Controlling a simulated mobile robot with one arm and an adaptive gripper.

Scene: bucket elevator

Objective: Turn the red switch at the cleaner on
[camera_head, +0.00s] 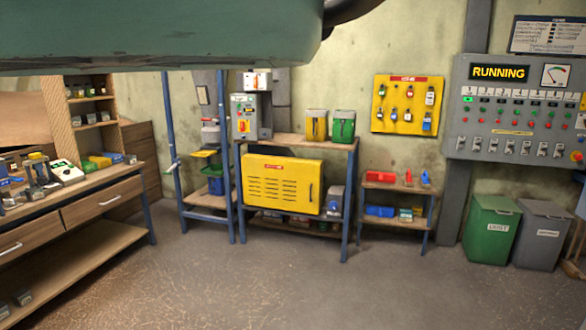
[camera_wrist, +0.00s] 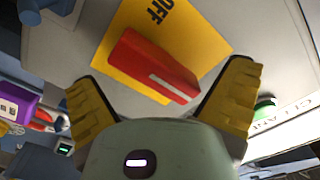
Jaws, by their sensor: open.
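In the wrist view, the red switch handle (camera_wrist: 150,66) sits on a yellow square plate (camera_wrist: 207,42) on a light grey panel. The handle lies slanted in the picture, with a white line near its lower right end. The word OFF is printed on the plate beyond the handle. My gripper (camera_wrist: 165,76) is open, with one yellow finger on each side of the handle. I cannot tell whether either finger touches it. My gripper is not visible in the head view.
The head view shows a workbench (camera_head: 110,182) at left, a shelf with a yellow cabinet (camera_head: 282,184), a wall control panel reading RUNNING (camera_head: 500,72), and a green bin (camera_head: 490,230). The middle floor is clear.

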